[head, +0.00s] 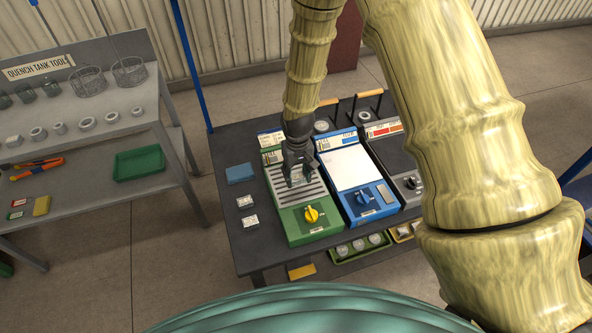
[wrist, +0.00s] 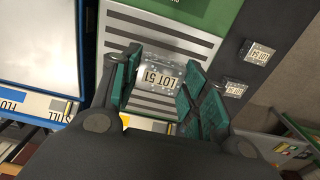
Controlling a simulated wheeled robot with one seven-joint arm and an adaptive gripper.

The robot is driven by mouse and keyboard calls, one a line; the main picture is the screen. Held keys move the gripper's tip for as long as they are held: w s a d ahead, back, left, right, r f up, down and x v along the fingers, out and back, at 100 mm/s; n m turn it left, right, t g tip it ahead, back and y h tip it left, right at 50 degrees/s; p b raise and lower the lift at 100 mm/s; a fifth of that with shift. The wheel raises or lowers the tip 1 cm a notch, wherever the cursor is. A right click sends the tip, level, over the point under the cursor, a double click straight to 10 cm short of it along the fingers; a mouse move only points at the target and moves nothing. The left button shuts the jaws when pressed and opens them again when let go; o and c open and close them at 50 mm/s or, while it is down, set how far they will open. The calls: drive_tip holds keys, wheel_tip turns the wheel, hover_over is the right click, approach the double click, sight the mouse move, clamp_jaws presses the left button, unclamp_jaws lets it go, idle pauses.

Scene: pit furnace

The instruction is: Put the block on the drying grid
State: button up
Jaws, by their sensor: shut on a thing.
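My gripper (head: 300,180) is over the slatted drying grid (head: 311,194) of the green unit at the left of the workbench. In the wrist view my gripper (wrist: 161,82) is shut on a small silvery block (wrist: 160,72) labelled "LOT 51", with a green-padded finger on each side. Pale and dark slats of the grid (wrist: 172,42) show behind the block. I cannot tell whether the block touches the slats or hangs just above them. In the head view the block is mostly hidden by the fingers.
Two similar labelled blocks (head: 245,202) (head: 250,221) and a blue pad (head: 240,173) lie left of the green unit. A blue unit (head: 363,207) with a white top and a dark grey unit (head: 411,186) stand to the right. A tool table (head: 90,112) is farther left.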

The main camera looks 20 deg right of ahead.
sight(296, 174)
drive_tip(key=shift+w+d+f+p, duration=0.1)
drive_tip(key=shift+w+d+p, duration=0.1)
drive_tip(key=shift+w, duration=0.55)
drive_tip(key=shift+w+d+p, duration=0.1)
drive_tip(key=shift+w+p, duration=0.05)
drive_tip(key=shift+w, duration=0.55)
drive_tip(key=shift+w+f, duration=0.15)
drive_tip(key=shift+f+p, duration=0.9)
drive_tip(key=shift+f, duration=0.75)
drive_tip(key=shift+f, duration=0.1)
drive_tip(key=o, duration=1.3)
drive_tip(key=shift+r+b, duration=2)
drive_tip(key=shift+r, duration=4.1)
